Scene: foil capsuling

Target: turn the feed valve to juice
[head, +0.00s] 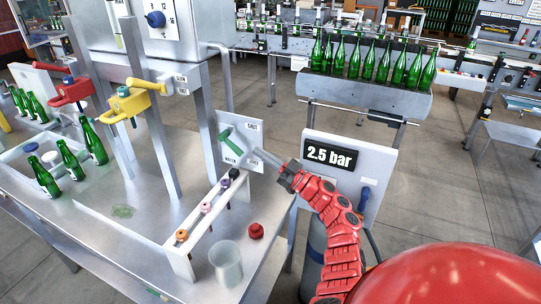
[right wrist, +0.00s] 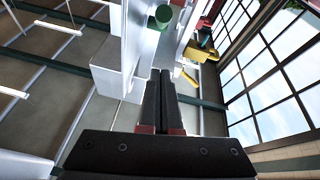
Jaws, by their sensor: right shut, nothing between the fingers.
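The feed valve is a green lever (head: 232,142) on a pale upright panel (head: 241,122) at the far edge of the steel table. The labels WATER and JUICE sit along the panel's lower edge, with another label at upper right. The lever lies slanted; I cannot tell which label it points at. My right gripper (head: 258,154) is shut and empty, just right of the lever, its fingertips near the panel. In the right wrist view, the shut fingers (right wrist: 161,72) point up at a white panel edge, with a round green part (right wrist: 160,17) just beyond the tips. My left gripper is out of view.
A white rack (head: 180,262) with coloured stoppers stands in front of the panel. A clear beaker (head: 226,263) and red cap (head: 256,231) are on the table. A 2.5 bar gauge panel (head: 349,160) is at right. Green bottles (head: 372,62) line a shelf behind.

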